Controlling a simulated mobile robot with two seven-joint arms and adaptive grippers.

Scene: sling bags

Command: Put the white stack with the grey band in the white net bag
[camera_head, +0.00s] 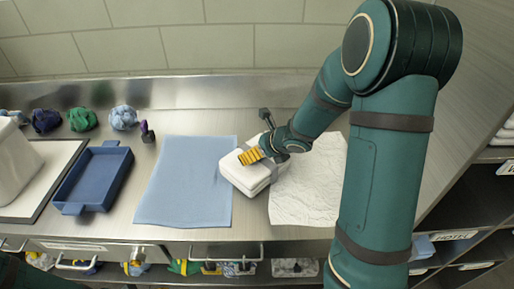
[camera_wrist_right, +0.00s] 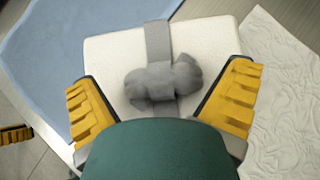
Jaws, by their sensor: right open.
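The white stack (camera_head: 240,175) lies on the counter between a blue cloth and a white cloth. Its grey band (camera_wrist_right: 158,45) runs across the top with a grey knot (camera_wrist_right: 162,82). My right gripper (camera_head: 262,155) is over the stack. In the right wrist view its yellow fingers (camera_wrist_right: 163,85) are open, one on each side of the knot, not closed on it. A yellow ribbed piece (camera_wrist_right: 15,135) at the left edge looks like a finger of my left gripper; its state is unclear. I cannot surely pick out the white net bag; a whitish bundle (camera_head: 294,267) sits below the counter front.
The blue cloth (camera_head: 188,180) lies left of the stack, the white cloth (camera_head: 308,188) right. A blue tray (camera_head: 95,178) stands further left. Dark blue (camera_head: 45,120), green (camera_head: 82,119) and light blue (camera_head: 123,117) bundles lie at the back. Labelled shelves (camera_head: 455,236) stand at right.

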